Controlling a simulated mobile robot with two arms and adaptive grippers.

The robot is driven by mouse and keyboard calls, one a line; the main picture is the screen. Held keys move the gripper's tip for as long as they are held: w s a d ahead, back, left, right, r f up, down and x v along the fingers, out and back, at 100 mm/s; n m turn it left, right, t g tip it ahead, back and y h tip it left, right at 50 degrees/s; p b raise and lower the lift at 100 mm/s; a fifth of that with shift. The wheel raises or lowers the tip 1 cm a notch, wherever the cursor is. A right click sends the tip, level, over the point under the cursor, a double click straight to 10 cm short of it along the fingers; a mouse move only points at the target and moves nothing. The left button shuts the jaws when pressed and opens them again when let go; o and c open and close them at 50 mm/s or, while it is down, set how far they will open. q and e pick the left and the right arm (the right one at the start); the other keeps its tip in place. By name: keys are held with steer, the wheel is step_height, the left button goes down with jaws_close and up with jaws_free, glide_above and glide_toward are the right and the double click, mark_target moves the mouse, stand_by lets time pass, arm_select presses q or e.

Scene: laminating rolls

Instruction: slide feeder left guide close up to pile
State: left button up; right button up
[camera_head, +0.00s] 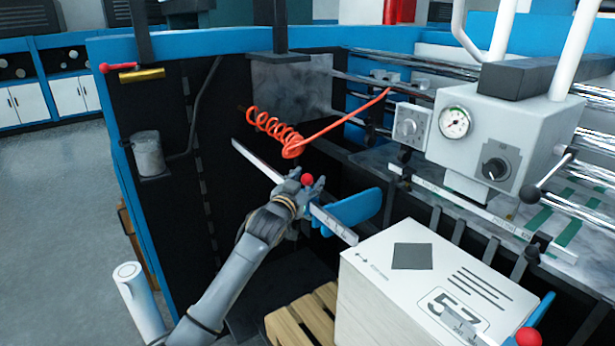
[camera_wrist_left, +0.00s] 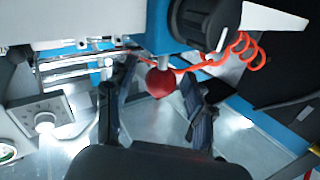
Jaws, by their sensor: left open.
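The left guide (camera_head: 357,205) is a blue plate beside a pale scale bar (camera_head: 332,222). A red ball knob (camera_head: 307,180) sits on the guide's mount at the bar. The pile (camera_head: 400,290) is a white block marked 57, to the right of and nearer than the blue plate, with a gap between them. My left gripper (camera_head: 307,186) is at the red knob. In the left wrist view the knob (camera_wrist_left: 160,82) lies between the open fingers (camera_wrist_left: 158,105), with room on both sides. My right gripper does not show.
A second red knob (camera_head: 528,337) with a blue guide is at the bottom right. A coiled orange hose (camera_head: 290,145) hangs above the bar. A grey box with a gauge (camera_head: 500,140) stands over the pile's far side. A wooden pallet (camera_head: 302,318) lies below.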

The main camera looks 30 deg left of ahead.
arm_select(q)
steer(key=shift+w, duration=0.15)
jaws_close()
steer(key=s+d, duration=0.1)
steer(key=d, duration=0.1)
steer(key=d+p, duration=0.1)
steer(key=d, duration=0.1)
steer(key=s+d, duration=0.1)
steer(key=d, duration=0.2)
steer(key=shift+s+f, duration=0.1)
steer(key=shift+s, duration=0.25)
steer(key=shift+a, duration=0.1)
steer(key=shift+c, duration=0.7)
jaws_free()
steer(key=shift+a, duration=0.1)
steer(key=shift+o, duration=0.7)
steer(key=shift+s+a, duration=0.1)
steer(key=s+d, duration=0.2)
steer(key=s, duration=1)
steer(key=shift+d, duration=0.2)
